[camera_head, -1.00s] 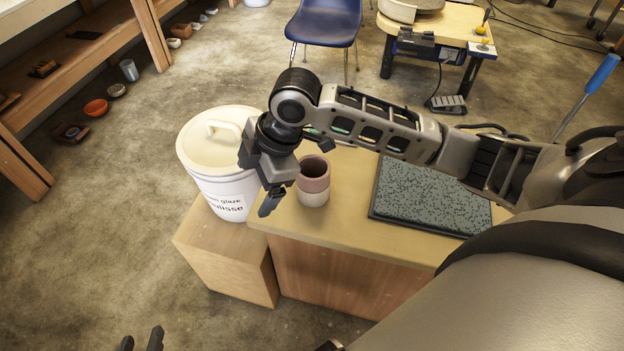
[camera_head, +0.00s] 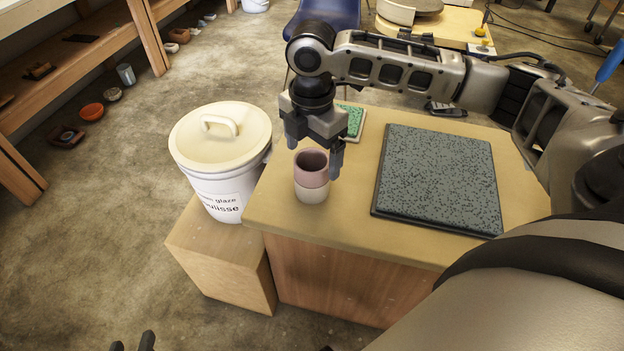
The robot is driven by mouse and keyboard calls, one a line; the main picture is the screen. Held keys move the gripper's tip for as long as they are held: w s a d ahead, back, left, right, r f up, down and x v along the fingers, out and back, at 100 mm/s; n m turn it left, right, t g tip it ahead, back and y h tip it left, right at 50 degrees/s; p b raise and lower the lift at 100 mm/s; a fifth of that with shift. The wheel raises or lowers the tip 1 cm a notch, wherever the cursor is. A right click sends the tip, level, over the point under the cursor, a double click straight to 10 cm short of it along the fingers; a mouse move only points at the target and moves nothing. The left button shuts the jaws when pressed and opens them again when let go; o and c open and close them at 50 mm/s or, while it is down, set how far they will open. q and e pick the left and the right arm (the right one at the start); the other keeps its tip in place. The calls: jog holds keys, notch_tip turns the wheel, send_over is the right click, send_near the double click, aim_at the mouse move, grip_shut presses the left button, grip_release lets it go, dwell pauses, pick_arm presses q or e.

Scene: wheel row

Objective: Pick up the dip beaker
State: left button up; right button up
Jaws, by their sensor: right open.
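The dip beaker (camera_head: 311,178) is a small upright cup, pink above and white below, with an open dark mouth. It stands near the left front part of the wooden-topped table (camera_head: 350,225). My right gripper (camera_head: 315,154) is open, pointing down over the beaker's back rim. One finger shows left of the rim and one right of it; I cannot tell whether either touches. My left gripper (camera_head: 132,343) is at the bottom edge, only its two fingertips showing, apart and empty, far from the beaker.
A dark speckled slab (camera_head: 437,178) lies on the table right of the beaker. A green speckled tile (camera_head: 352,122) lies behind, partly hidden by my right gripper. A lidded white glaze bucket (camera_head: 222,185) stands at the left on a lower wooden block (camera_head: 222,262).

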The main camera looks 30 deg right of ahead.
aim_at(311, 164)
jog(key=shift+s+f+b, duration=0.1)
jog(key=shift+f+b, duration=0.6)
jog(key=shift+f, duration=2.25)
jog(key=c, duration=1.2)
